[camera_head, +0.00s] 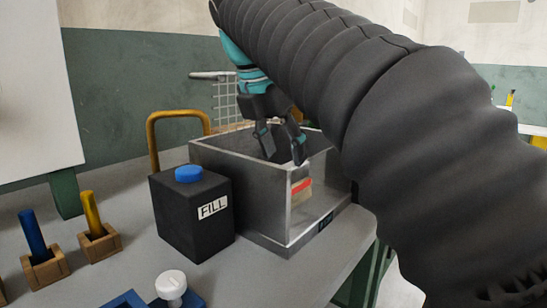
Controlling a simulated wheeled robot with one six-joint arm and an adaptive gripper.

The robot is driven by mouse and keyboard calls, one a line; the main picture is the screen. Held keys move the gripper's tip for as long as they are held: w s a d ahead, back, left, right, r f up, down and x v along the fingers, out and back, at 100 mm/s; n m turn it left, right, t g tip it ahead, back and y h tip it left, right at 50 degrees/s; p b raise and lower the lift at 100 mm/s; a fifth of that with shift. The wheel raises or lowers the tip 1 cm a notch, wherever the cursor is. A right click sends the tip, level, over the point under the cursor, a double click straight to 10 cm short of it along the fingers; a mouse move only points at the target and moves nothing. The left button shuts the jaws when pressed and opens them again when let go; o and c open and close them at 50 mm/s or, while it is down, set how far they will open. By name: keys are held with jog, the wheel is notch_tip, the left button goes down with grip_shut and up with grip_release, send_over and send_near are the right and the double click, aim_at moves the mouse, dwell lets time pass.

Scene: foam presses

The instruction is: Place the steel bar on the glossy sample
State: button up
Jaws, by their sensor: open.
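My gripper (282,150) is open, pointing down over the open top of a grey metal box (247,198). Its fingers are apart, and I see nothing between them. A tan block with a red band (301,190) shows inside the box through a clear side, below and a little right of the fingertips. I cannot tell whether this block is the sample. I cannot make out a steel bar or a clearly glossy sample. The box floor is mostly hidden by its walls, and my arm covers the right of the view.
A black box marked FILL with a blue button (189,174) stands left of the metal box. A yellow hoop handle (152,133) rises behind it. Blue (33,236) and yellow (92,214) handles stand in wooden holders. A white knob (171,285) is in front.

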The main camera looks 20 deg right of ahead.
jog(key=p+v, duration=0.1)
jog(key=v, duration=0.5)
jog(key=shift+w+p, duration=0.1)
jog(key=shift+p, duration=0.25)
jog(key=shift+v, duration=1.3)
